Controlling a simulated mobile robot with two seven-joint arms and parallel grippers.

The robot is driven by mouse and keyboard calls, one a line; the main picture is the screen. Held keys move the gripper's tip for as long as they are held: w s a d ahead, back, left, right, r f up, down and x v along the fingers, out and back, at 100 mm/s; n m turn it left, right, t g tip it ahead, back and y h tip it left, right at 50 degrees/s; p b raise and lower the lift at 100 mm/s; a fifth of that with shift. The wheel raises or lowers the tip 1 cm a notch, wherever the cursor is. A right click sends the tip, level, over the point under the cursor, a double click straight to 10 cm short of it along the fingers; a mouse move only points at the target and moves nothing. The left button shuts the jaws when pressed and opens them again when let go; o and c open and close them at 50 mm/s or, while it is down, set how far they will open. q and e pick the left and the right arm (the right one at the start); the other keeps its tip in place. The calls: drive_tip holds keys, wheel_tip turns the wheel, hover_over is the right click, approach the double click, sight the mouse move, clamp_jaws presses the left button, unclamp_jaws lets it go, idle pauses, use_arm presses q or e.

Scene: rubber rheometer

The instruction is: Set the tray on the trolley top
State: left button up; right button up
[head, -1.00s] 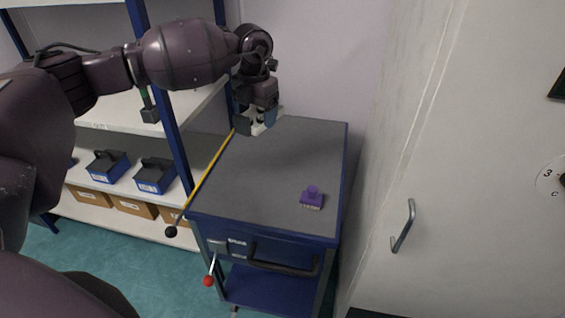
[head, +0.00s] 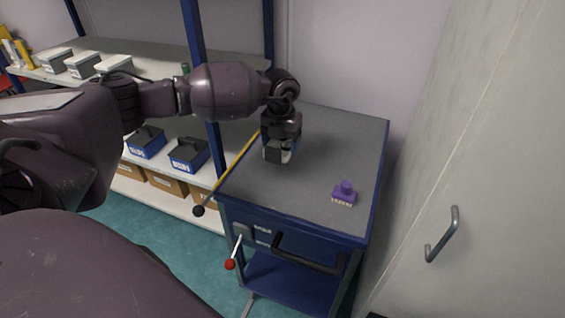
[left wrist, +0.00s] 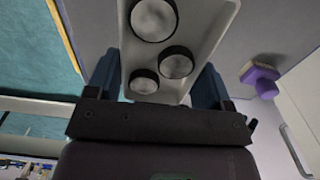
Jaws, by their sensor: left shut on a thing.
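The tray (left wrist: 205,30) is a pale grey plate carrying three round, dark-rimmed dishes, seen in the left wrist view. My left gripper (head: 282,157) is shut on the tray, whose near end lies between the two fingers (left wrist: 165,88). In the head view the gripper points down over the left part of the grey trolley top (head: 318,172), and it hides most of the tray. I cannot tell whether the tray touches the trolley top. My right gripper is in neither view.
A purple-handled brush (head: 345,193) lies at the front right of the trolley top. Shelving (head: 200,80) stands left, a pale cabinet (head: 490,150) right. The back right of the top is clear.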

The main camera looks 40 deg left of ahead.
sight(282, 169)
use_arm(q)
drive_tip(key=shift+f+b, duration=0.45)
drive_tip(key=shift+f, duration=3.15)
drive_tip(key=shift+f, duration=0.1)
drive_tip(key=o, duration=1)
drive_tip(key=shift+d+r+p, duration=0.1)
drive_tip(key=shift+r+p, duration=0.65)
drive_tip(key=shift+r, duration=5.45)
